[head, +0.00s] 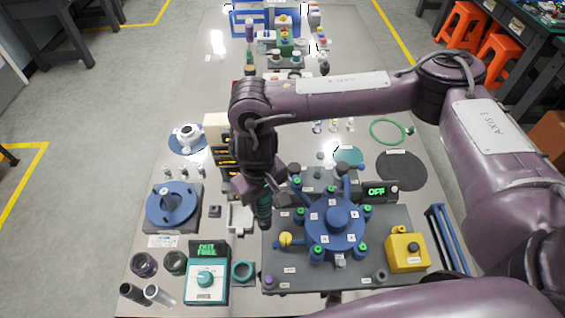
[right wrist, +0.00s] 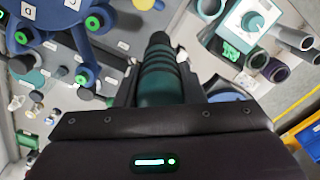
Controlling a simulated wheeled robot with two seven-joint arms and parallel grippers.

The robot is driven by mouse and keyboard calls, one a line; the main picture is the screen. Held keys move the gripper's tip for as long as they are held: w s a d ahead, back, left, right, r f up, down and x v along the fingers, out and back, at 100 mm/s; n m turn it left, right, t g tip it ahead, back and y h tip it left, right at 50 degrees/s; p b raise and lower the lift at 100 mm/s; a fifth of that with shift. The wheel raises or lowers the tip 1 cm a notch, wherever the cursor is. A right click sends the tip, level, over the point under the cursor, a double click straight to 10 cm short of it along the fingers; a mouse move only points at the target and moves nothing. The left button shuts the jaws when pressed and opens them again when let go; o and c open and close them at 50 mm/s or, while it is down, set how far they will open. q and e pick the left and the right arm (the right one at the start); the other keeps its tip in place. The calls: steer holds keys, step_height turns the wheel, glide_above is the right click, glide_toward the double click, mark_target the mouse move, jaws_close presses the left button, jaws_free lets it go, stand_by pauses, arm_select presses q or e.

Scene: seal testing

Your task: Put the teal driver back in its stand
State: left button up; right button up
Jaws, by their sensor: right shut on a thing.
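My right gripper (head: 262,193) is shut on the teal driver (head: 264,211). In the head view it holds the driver roughly upright at the left edge of the dark plate with the blue rotary fixture. In the right wrist view the driver's ribbed teal handle (right wrist: 160,78) shows between the fingers, with a dark end beyond it. A teal ring-shaped holder (head: 243,271) stands in front of the driver, beside the teal timer box; I cannot tell for sure whether it is the driver's stand. My left gripper is not in view.
The blue rotary fixture (head: 335,226) with several green-lit posts is right of the driver. A white bracket (head: 240,219) is close on its left. The teal timer box (head: 208,277), a yellow button box (head: 406,251) and two tubes (head: 148,293) stand near the front.

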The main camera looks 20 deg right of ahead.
steer(key=s+a+f+n+b, duration=0.2)
steer(key=s+a+f+b, duration=0.1)
steer(key=s+a+f, duration=0.4)
steer(key=shift+a+f, duration=0.5)
steer(key=shift+a, duration=0.65)
steer(key=shift+f, duration=0.2)
steer(key=shift+s+f+b, duration=0.1)
steer(key=shift+f+b, duration=0.2)
steer(key=shift+f, duration=0.75)
stand_by(0.8)
stand_by(0.8)
steer(key=o, duration=1.2)
steer(key=shift+f, duration=0.1)
steer(key=shift+c, duration=0.2)
steer(key=shift+p, duration=0.3)
